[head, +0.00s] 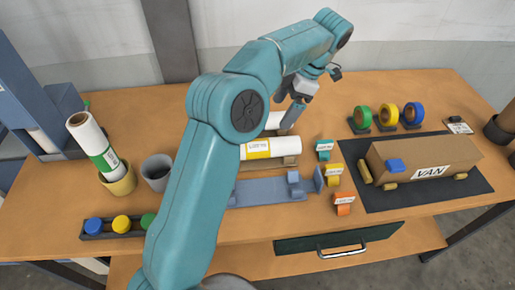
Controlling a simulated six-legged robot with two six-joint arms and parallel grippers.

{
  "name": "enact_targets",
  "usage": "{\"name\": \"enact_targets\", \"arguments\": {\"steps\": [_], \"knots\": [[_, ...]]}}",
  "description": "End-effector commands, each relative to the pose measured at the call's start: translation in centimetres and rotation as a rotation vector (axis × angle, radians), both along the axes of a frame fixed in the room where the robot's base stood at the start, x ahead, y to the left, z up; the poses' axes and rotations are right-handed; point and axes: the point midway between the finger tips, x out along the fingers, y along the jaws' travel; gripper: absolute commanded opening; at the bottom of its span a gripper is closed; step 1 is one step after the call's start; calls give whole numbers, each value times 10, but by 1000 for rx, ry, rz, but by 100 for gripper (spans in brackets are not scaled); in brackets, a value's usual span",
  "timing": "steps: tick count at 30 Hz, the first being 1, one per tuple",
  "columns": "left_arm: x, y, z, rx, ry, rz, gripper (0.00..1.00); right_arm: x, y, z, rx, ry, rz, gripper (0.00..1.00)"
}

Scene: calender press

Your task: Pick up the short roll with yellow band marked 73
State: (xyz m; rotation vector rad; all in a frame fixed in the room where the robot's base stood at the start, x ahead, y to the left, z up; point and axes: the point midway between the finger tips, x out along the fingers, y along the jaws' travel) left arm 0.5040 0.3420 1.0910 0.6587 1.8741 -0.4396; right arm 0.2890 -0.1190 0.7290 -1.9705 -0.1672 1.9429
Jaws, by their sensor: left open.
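A white roll with a yellow band (257,148) lies on a tan cradle near the middle of the table. Its left end is hidden behind my arm. The band has a small label, and I cannot make out a 73 on it. Another white roll (273,121) shows in part just behind it, mostly hidden by my arm and gripper. My left gripper (291,117) is open and points down over the back of these rolls, with nothing seen in it. I cannot tell if it touches either roll. My right gripper is not in view.
A green-banded roll (93,143) leans in a yellow pot, beside a grey cup (157,171). A blue-grey fixture (262,193) lies in front of the rolls. A cardboard van (425,157) sits on a dark mat.

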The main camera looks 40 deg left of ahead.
Motion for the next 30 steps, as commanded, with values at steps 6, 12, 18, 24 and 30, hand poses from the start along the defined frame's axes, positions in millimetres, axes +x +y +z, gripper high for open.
{"name": "enact_targets", "arguments": {"steps": [6, 12, 18, 24, 30], "knots": [[-14, 8, -36, 0, 7, 0, 92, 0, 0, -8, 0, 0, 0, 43], [-27, 19, -77, -2, 5, 2, 92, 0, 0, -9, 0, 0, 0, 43], [-32, 25, -100, -1, 2, 1, 92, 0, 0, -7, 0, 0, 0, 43], [-38, 35, -117, -2, 7, 2, 92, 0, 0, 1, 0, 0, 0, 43], [-45, 44, -144, -1, 4, 0, 92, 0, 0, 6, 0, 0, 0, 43]]}}
